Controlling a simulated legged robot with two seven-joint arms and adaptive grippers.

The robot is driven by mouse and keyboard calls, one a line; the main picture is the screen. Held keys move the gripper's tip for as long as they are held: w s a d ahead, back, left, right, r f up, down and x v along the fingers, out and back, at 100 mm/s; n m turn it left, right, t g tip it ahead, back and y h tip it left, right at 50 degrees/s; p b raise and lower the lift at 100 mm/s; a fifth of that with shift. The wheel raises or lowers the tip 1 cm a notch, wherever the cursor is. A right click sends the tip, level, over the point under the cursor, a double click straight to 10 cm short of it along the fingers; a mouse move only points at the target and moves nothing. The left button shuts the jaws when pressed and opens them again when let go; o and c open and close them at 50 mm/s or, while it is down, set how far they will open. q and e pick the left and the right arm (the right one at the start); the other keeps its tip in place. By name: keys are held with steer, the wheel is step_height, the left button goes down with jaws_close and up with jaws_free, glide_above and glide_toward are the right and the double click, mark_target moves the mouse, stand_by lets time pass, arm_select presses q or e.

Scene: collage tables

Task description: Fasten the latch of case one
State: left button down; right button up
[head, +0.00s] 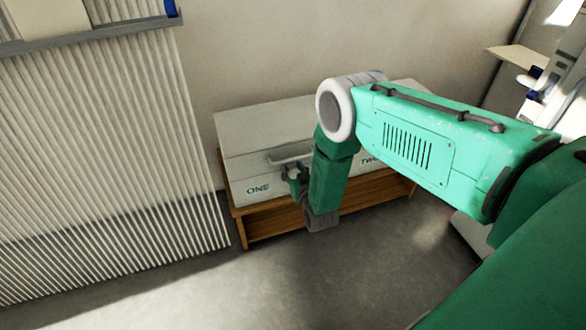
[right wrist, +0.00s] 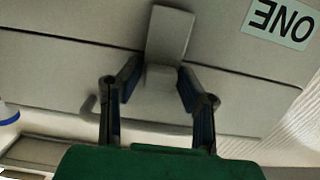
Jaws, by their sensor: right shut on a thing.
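Case one (head: 245,172) is a pale grey box with a green "ONE" label, lying on a low wooden stand. In the right wrist view its front (right wrist: 60,60) fills the picture, with the label upside down at the top right. A pale latch plate (right wrist: 168,32) stands across the seam line. My right gripper (head: 295,177) is at the front of the case, right of the label. In the right wrist view its two fingers (right wrist: 160,82) are around the lower part of the latch and shut on it. I cannot tell whether the latch is fastened. My left gripper is out of view.
The wooden stand (head: 262,220) also bears case two, whose "TWO" label (head: 370,160) is partly hidden by my right arm. A ribbed pale panel (head: 110,150) stands at the left. The grey floor (head: 290,280) in front is clear.

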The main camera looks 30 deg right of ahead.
steer(key=shift+a, duration=0.1)
steer(key=o, duration=0.9)
steer(key=shift+o, duration=0.4)
steer(key=shift+w+f, duration=0.1)
steer(key=v, duration=1.2)
